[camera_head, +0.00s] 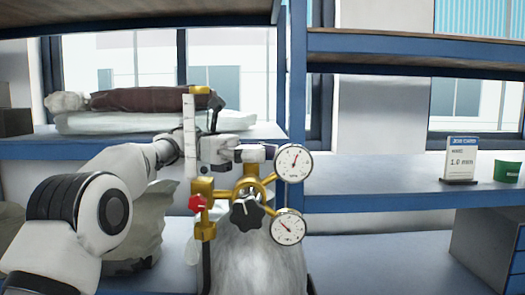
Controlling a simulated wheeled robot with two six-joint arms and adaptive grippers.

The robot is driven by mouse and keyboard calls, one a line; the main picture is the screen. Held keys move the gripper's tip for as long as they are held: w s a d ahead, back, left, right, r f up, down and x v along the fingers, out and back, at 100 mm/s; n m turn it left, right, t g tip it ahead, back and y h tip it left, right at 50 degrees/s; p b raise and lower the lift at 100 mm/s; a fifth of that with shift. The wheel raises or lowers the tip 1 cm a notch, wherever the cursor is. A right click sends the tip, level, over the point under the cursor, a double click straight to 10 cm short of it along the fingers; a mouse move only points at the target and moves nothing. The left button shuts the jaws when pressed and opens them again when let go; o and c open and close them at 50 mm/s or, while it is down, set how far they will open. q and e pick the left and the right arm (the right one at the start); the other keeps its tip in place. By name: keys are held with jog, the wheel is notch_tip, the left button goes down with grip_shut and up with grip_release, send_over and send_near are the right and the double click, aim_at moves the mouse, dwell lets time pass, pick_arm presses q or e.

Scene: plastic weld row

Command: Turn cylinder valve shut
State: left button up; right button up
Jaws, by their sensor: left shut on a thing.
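A grey gas cylinder (262,268) stands upright in the lower middle. Its brass valve and regulator body (250,187) carry two round white gauges, the upper (294,162) and the lower (287,227). A black star knob (247,213) faces me below the brass body, and a red knob (198,204) sits to its left. My left gripper (252,153) reaches in from the left and is shut at the top of the valve, just above the brass body. The fingers hide most of the part they hold. My right gripper is not in view.
A white upright tube (190,140) stands close left of the gripper. Blue-edged shelves lie behind; one holds a rolled brown bundle (150,99). At right are a sign (461,160) and a green cup (507,171). The right shelf between regulator and sign is clear.

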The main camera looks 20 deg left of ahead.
pick_arm(q)
jog(key=o, duration=1)
